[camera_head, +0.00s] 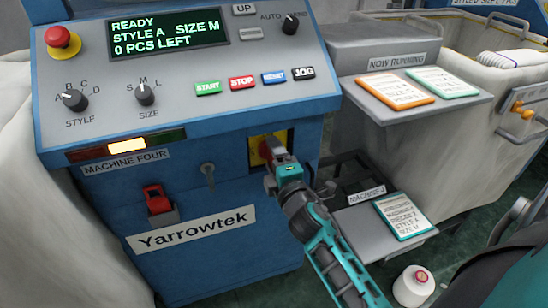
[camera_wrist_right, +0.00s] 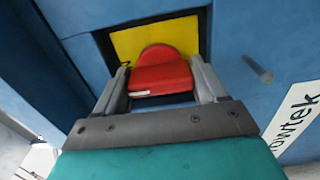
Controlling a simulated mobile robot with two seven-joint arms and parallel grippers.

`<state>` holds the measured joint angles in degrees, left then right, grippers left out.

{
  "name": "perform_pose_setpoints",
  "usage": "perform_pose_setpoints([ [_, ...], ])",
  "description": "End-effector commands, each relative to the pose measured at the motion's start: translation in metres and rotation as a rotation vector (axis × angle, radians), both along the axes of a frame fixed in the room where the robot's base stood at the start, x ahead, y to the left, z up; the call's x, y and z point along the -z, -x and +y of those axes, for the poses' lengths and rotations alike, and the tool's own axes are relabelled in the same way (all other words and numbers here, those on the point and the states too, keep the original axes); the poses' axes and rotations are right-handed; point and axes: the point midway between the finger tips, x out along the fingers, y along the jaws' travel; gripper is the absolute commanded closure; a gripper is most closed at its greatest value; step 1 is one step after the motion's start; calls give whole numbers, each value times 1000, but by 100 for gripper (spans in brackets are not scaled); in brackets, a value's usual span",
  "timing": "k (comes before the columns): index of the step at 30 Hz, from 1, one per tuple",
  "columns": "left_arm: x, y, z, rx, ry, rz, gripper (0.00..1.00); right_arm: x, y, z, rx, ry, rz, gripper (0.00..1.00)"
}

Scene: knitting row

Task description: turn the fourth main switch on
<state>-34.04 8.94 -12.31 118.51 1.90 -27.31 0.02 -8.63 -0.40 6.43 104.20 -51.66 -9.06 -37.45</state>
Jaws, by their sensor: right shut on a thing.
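The main switch is a red handle on a yellow plate (camera_wrist_right: 128,47), set in a dark recess on the front of the blue cabinet labelled "MACHINE FOUR" (camera_head: 126,162). In the right wrist view the red handle (camera_wrist_right: 160,76) sits between the two fingers of my right gripper (camera_wrist_right: 163,84), which is shut on it. In the head view my right gripper (camera_head: 277,166) covers part of the yellow plate and the handle. The switch's on and off marks cannot be read. The display (camera_head: 167,37) is lit and shows "READY, STYLE A, SIZE M, 0 PCS LEFT". My left gripper is not in view.
A red emergency button (camera_head: 62,42) tops the sloped panel. Grey shelves with cards (camera_head: 395,91) and a yarn cone (camera_head: 413,287) stand to the right.

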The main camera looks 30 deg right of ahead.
Motion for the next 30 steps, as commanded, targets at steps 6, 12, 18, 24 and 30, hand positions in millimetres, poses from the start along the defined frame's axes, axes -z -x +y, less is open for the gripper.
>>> perform_pose_setpoints([
  [6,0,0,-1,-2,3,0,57,0,0,0,1,-9,-1,59],
  [12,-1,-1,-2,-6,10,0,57,0,0,0,1,-9,-1,21],
  [18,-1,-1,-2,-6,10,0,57,0,0,0,0,-7,-1,19],
  [24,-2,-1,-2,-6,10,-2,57,0,0,0,0,-5,0,19],
  [30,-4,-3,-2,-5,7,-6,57,0,-1,-3,-2,-4,-1,19],
])
